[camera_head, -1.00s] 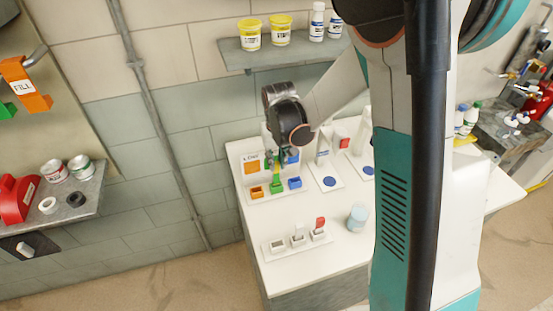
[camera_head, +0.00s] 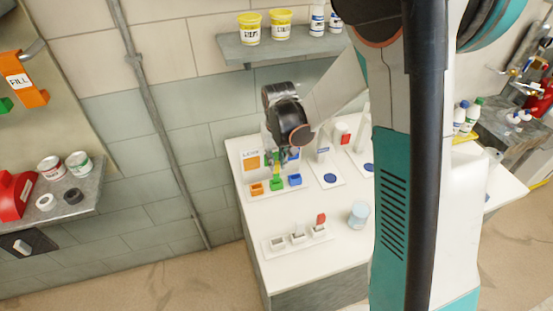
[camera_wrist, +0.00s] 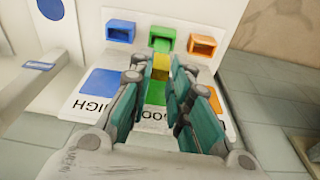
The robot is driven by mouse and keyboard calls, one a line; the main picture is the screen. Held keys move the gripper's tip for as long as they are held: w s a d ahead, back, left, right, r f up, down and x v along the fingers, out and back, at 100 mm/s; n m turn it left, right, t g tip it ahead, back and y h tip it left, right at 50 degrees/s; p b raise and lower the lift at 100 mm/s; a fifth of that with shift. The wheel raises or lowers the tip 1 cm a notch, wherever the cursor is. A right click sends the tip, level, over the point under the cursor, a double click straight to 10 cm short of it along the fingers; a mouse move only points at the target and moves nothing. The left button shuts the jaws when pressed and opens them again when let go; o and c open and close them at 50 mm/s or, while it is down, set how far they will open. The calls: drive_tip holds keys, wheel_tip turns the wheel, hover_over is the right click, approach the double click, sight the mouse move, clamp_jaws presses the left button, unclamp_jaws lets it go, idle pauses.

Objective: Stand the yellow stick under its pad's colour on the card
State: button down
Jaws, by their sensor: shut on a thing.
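My gripper (camera_wrist: 157,92) is shut on the yellow stick (camera_wrist: 161,66), whose yellow end shows between the fingertips. In the head view my gripper (camera_head: 277,160) is over the card stand, with a bit of yellow below it. The card (camera_head: 251,160) has blue, green and orange patches; the wrist view shows the words HIGH and GOOD. In front of it stand a blue holder (camera_wrist: 120,31), a green holder (camera_wrist: 162,39) and an orange holder (camera_wrist: 201,45). The stick lines up with the green holder; I cannot tell whether they touch. The stick's pad is hidden.
A white rack (camera_head: 271,248) with a red-topped piece stands at the table's front. A pale blue-lidded jar (camera_head: 358,214) is right of it. White stands with blue discs (camera_head: 330,178) are right of the card. The table's middle is clear.

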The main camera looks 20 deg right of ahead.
drive_tip(key=shift+f+b, duration=1.15)
drive_tip(key=shift+b, duration=0.05)
idle(0.8)
idle(0.3)
drive_tip(key=c, duration=1.4)
unclamp_jaws()
wheel_tip(320, 180, up, 12)
drive_tip(key=s, duration=0.2)
drive_tip(key=s+t+b, duration=0.2)
drive_tip(key=s+b, duration=0.1)
drive_tip(key=s, duration=0.4)
drive_tip(key=s+f+t+b, duration=0.1)
drive_tip(key=s+b, duration=0.1)
drive_tip(key=s, duration=0.5)
drive_tip(key=s+t+b, duration=0.2)
drive_tip(key=s+b, duration=0.1)
drive_tip(key=s, duration=0.3)
drive_tip(key=shift+s+f+n+t+b, duration=0.3)
drive_tip(key=shift+s+f+n+b, duration=0.05)
drive_tip(key=shift+s+n, duration=0.05)
